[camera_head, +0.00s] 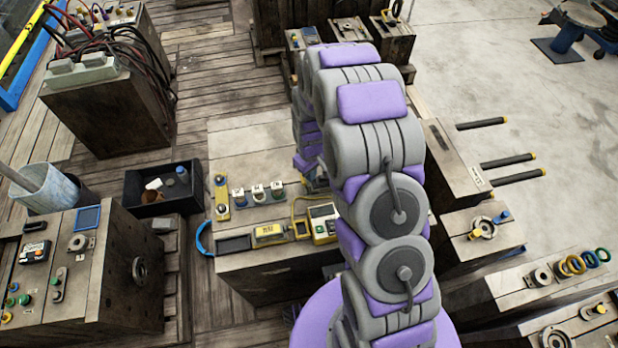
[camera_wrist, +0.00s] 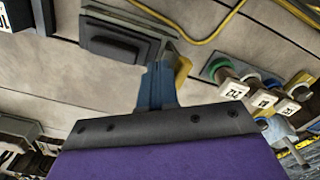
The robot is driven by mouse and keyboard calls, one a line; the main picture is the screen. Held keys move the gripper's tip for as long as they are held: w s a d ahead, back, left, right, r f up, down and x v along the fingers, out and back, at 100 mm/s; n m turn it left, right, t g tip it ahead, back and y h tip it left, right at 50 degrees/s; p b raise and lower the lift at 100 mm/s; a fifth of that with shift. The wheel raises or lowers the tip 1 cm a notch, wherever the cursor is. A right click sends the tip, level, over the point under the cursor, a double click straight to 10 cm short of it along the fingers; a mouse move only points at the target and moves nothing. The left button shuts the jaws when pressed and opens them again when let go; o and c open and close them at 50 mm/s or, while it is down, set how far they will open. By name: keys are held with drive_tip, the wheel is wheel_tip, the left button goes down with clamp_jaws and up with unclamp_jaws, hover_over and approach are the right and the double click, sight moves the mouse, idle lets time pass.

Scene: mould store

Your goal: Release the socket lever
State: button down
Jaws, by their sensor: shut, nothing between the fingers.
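My gripper (camera_wrist: 160,72) is shut and empty; its blue fingers show from the wrist in the wrist view. Their tips are beside the edge of a dark grey box-shaped fitting (camera_wrist: 112,45) on the pale bench top. A small yellow part (camera_wrist: 182,68), possibly a lever, shows just right of the tips, partly hidden by them. I cannot tell whether they touch. I cannot tell for certain which part is the socket lever.
Several round fittings with numbered tags (camera_wrist: 235,90) stand right of my fingers, also seen in the head view (camera_head: 258,193). A yellow cable (camera_wrist: 190,36) crosses the bench. A yellow-edged meter (camera_head: 324,223) and a black crate (camera_head: 140,187) stand nearby. Pale floor lies right.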

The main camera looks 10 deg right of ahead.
drive_tip(key=shift+a+f, duration=0.15)
drive_tip(key=shift+a, duration=0.3)
drive_tip(key=shift+d, duration=0.15)
drive_tip(key=shift+d+r+p, duration=0.25)
drive_tip(key=shift+d+p, duration=0.05)
drive_tip(key=shift+d, duration=0.2)
wheel_tip(320, 180, up, 7)
drive_tip(key=p, duration=0.2)
drive_tip(key=shift+p, duration=0.3)
idle(0.5)
drive_tip(key=shift+r, duration=0.1)
idle(0.3)
drive_tip(key=s+r+m, duration=0.1)
drive_tip(key=s+r, duration=0.5)
drive_tip(key=r, duration=0.4)
drive_tip(key=s+r+m, duration=0.1)
drive_tip(key=s+r, duration=0.4)
drive_tip(key=s, duration=0.4)
drive_tip(key=s+r+m+g, duration=0.1)
drive_tip(key=s+r, duration=0.4)
drive_tip(key=s, duration=0.5)
drive_tip(key=s+r+m, duration=0.3)
drive_tip(key=s+r, duration=0.2)
drive_tip(key=s, duration=0.4)
drive_tip(key=shift+s+d+g, duration=0.15)
drive_tip(key=shift+d+g, duration=0.25)
drive_tip(key=shift+d, duration=0.05)
